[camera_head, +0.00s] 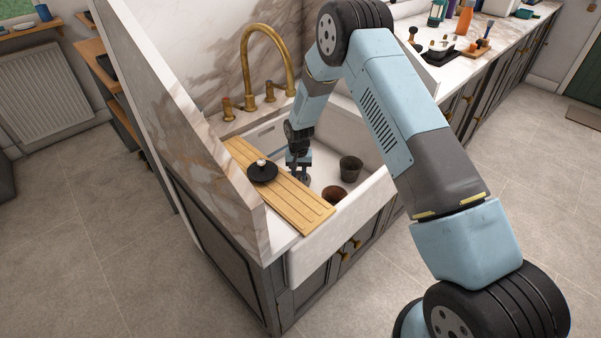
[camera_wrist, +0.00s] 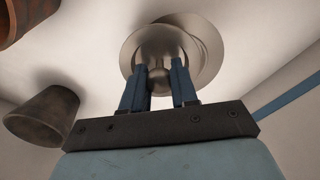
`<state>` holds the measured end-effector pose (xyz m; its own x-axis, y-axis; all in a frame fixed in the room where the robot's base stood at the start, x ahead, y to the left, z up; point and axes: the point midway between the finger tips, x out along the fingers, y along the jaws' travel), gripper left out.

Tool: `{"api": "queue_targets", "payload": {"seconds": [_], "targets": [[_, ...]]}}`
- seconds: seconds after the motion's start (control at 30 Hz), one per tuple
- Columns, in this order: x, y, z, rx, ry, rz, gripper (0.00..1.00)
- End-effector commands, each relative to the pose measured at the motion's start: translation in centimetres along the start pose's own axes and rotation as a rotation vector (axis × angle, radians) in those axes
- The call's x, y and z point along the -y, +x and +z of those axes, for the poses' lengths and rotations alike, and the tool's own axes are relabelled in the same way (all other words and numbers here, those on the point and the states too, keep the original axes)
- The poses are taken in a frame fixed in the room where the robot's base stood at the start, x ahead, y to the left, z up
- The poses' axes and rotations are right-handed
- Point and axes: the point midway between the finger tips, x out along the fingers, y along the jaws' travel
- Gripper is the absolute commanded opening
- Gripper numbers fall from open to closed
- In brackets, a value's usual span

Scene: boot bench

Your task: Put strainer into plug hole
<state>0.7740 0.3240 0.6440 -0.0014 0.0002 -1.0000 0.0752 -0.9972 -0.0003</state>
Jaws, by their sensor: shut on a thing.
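The strainer (camera_wrist: 150,43) is a round silver metal piece with a small knob, seen in the wrist view. My gripper (camera_wrist: 160,76) is shut on its knob, with one blue finger on each side. A wider metal ring (camera_wrist: 207,47), which looks like the plug hole's rim, shows behind the strainer and offset to the right in the wrist view. The strainer covers most of it, so I cannot tell whether they touch. In the head view my gripper (camera_head: 298,171) points down into the white sink (camera_head: 372,190); the strainer and hole are barely visible there.
A dark grey pot (camera_head: 351,168) and a rust-brown pot (camera_head: 333,195) stand in the sink, right of my gripper. A wooden board (camera_head: 290,197) spans the sink's left side, bearing a black disc with a pale knob (camera_head: 262,172). A brass tap (camera_head: 270,60) rises behind.

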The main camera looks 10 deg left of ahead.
Motion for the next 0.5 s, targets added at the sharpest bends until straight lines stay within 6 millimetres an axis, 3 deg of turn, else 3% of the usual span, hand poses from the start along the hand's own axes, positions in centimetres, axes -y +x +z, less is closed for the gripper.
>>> {"api": "queue_targets", "payload": {"seconds": [0.5], "targets": [[2.1, 2.1, -2.1, 0.0, -0.001, 0.0, 0.0]]}}
